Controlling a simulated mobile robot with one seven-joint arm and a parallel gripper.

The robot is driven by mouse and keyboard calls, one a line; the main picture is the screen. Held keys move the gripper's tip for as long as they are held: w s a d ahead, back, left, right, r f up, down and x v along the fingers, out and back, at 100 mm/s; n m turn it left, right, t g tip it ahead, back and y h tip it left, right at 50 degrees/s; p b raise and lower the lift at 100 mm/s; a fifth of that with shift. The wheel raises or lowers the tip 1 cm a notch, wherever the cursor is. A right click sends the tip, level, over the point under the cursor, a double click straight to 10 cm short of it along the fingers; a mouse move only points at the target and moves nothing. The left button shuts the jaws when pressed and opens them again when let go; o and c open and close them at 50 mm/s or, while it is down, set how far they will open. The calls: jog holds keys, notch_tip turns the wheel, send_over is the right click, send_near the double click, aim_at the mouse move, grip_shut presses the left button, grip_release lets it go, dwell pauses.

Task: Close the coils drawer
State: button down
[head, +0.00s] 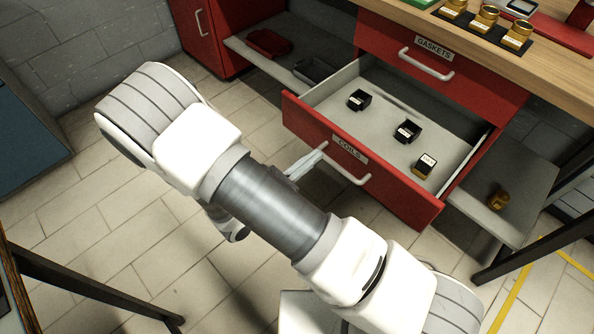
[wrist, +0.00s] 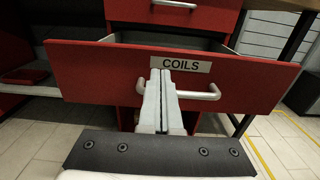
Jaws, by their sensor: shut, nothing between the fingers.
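The coils drawer (head: 400,192) is red with a "COILS" label and is pulled well out of the cabinet in the head view. Several small black coils (head: 407,131) with pale tops lie inside it. In the wrist view the drawer front (wrist: 255,80) fills the middle, with its silver bar handle (wrist: 205,95) below the label. My gripper (wrist: 161,75) is shut and empty, with its fingertips in front of the label and handle. In the head view the gripper (head: 318,156) is mostly hidden behind my arm. Whether the fingertips touch the drawer front I cannot tell.
The shut gaskets drawer (head: 480,85) sits above, under a wooden worktop (head: 548,72) with brass parts on it. A grey lower shelf (head: 525,195) extends either side, with a red tray (head: 268,43) at left. A dark table stands at far left. Tiled floor in front is open.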

aim_at(338, 138)
jog(key=b+x, duration=0.1)
jog(key=x, duration=0.5)
jog(key=shift+w, duration=0.1)
jog(key=shift+d, duration=0.1)
